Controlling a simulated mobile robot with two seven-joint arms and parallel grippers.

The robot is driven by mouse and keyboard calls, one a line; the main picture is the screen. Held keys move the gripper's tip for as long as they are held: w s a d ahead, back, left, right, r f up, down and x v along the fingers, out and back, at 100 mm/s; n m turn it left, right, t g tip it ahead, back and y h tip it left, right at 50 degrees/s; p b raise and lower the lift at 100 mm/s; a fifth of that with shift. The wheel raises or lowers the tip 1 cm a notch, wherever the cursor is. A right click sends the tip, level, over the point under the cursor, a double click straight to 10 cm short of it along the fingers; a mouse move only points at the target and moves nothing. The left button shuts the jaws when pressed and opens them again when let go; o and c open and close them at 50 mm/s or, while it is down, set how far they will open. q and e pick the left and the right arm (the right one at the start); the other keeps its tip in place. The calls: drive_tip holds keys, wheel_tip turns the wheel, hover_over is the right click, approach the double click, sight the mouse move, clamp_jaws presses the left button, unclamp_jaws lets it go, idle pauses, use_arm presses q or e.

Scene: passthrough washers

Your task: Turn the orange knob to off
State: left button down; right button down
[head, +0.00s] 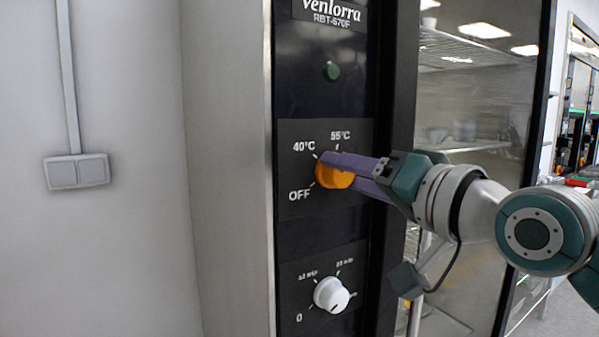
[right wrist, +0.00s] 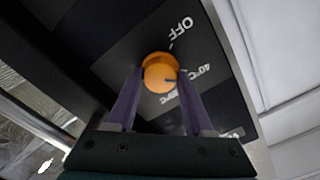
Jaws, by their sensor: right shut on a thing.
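The orange knob (head: 334,175) sits on a black control panel, with OFF, 40°C and 55°C printed around it. My right gripper (head: 338,171) comes in from the right, its purple fingers shut on the knob and partly covering it. In the right wrist view the fingers lie on both sides of the knob (right wrist: 160,72). A short dark mark on the knob's face there points right, roughly to the 40°C side rather than at OFF; its exact setting is hard to tell. My left gripper is not in view.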

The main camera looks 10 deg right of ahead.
drive_tip(key=n, duration=0.4)
drive_tip(key=shift+f+n+p, duration=0.3)
drive_tip(key=n, duration=0.3)
drive_tip(key=shift+a+n, duration=0.1)
drive_tip(key=shift+n, duration=0.2)
drive_tip(key=n+p, duration=0.1)
drive_tip(key=n, duration=0.3)
drive_tip(key=shift+n, duration=0.9)
drive_tip(key=shift+c, duration=1.8)
unclamp_jaws()
drive_tip(key=shift+o, duration=0.3)
drive_tip(key=shift+w+r, duration=0.15)
drive_tip(key=shift+r, duration=0.05)
drive_tip(key=shift+a, duration=0.1)
